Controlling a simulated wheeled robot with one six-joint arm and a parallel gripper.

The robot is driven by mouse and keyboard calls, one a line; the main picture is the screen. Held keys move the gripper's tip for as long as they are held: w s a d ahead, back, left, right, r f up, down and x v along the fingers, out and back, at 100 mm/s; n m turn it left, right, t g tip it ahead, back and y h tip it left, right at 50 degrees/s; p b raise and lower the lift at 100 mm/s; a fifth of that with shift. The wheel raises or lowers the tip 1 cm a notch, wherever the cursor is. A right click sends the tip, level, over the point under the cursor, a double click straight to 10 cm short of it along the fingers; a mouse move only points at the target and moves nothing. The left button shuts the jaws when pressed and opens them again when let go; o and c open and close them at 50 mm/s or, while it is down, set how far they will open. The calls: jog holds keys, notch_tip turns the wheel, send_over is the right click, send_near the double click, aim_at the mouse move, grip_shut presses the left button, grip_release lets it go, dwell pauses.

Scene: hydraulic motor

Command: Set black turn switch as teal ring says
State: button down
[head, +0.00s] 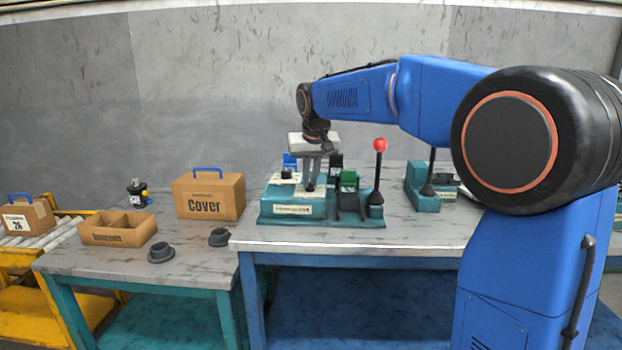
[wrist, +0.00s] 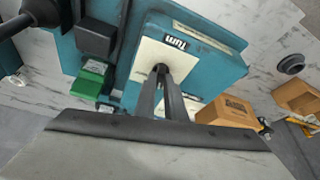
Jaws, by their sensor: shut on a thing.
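The black turn switch (wrist: 159,67) sits on a pale plate marked "Turn" on a teal control box (head: 284,210). My gripper (wrist: 162,76) points down at it with its fingers closed together on the switch. No teal ring can be made out in either view.
A red-knobbed lever (head: 379,146) stands right of the box, with a green switch (head: 348,180) between. Another lever unit (head: 424,200) is farther right.

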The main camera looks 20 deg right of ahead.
jog(key=m, duration=0.2)
jog(key=m+h, duration=0.1)
jog(key=m, duration=0.1)
jog(key=m+g+h, duration=0.1)
jog(key=m, duration=0.1)
jog(key=shift+w+a+m, duration=0.1)
jog(key=shift+a+m, duration=0.15)
jog(key=shift+m, duration=0.05)
jog(key=m+h, duration=0.1)
jog(key=m, duration=0.1)
jog(key=m+g, duration=0.1)
jog(key=m, duration=0.2)
jog(key=shift+w+a+h, duration=0.1)
jog(key=shift+h, duration=0.3)
jog(key=shift+m+g, duration=0.3)
jog(key=c, duration=1.8)
grip_release()
jog(key=shift+r, duration=0.1)
jog(key=v, duration=1.7)
jog(key=shift+a, duration=0.1)
